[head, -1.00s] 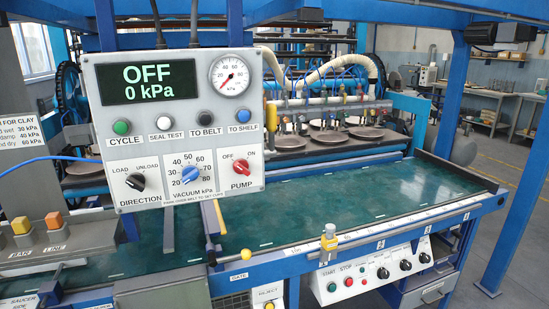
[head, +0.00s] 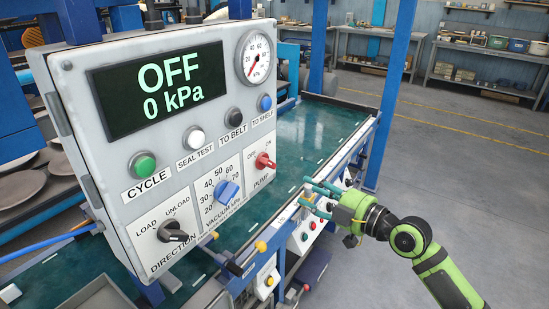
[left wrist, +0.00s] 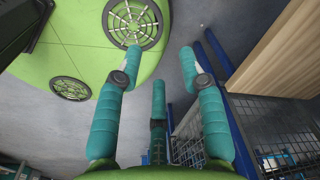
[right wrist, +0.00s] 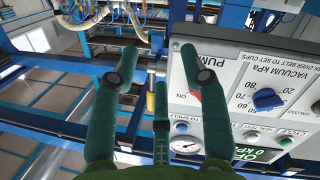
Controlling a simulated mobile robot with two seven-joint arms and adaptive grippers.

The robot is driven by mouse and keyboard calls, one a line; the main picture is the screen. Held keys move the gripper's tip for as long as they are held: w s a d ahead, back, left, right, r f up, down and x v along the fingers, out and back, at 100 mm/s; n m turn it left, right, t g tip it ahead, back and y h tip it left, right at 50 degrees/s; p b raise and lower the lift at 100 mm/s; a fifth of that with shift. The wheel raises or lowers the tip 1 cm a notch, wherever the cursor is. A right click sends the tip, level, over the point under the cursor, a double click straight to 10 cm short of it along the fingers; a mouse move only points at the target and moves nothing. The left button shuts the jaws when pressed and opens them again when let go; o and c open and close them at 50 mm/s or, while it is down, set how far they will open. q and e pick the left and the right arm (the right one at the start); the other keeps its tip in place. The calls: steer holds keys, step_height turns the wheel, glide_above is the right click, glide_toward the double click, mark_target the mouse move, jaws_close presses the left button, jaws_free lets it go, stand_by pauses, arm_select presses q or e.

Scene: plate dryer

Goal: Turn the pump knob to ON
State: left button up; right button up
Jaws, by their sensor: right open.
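The red pump knob (head: 264,162) is on the lower right of the grey control panel (head: 70,90), between the OFF and ON labels. The panel's display (head: 160,88) reads OFF and 0 kPa. My right gripper (head: 309,193) is open and empty, to the right of and below the knob in the head view, apart from it. In the right wrist view the panel is upside down, and one finger partly hides the red knob (right wrist: 195,95). My left gripper (left wrist: 160,54) shows only in its wrist view, open and empty, over the floor and my green base.
The blue vacuum knob (head: 227,191) and black direction knob (head: 173,232) sit left of the pump knob. A yellow-tipped lever (head: 260,247) juts out below the panel. The green belt (head: 320,130) runs behind. Open floor (head: 440,180) lies to the right.

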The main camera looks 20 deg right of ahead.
mark_target(273, 163)
steer(key=s+a+r+n+y, duration=0.3)
steer(key=s+a+r+n, duration=0.1)
steer(key=r, duration=0.5)
steer(key=p+x, duration=0.1)
steer(key=x, duration=0.1)
steer(key=p+x, duration=0.2)
steer(key=f+p+x, duration=0.1)
steer(key=x, duration=0.2)
steer(key=shift+a+p, duration=0.1)
steer(key=shift+p, duration=0.25)
arm_select(q)
steer(key=r, duration=0.5)
steer(key=shift+w+d, duration=0.1)
steer(key=shift+d, duration=0.3)
arm_select(e)
steer(key=shift+c, duration=0.4)
arm_select(q)
steer(key=shift+d, duration=0.1)
arm_select(e)
jaws_close()
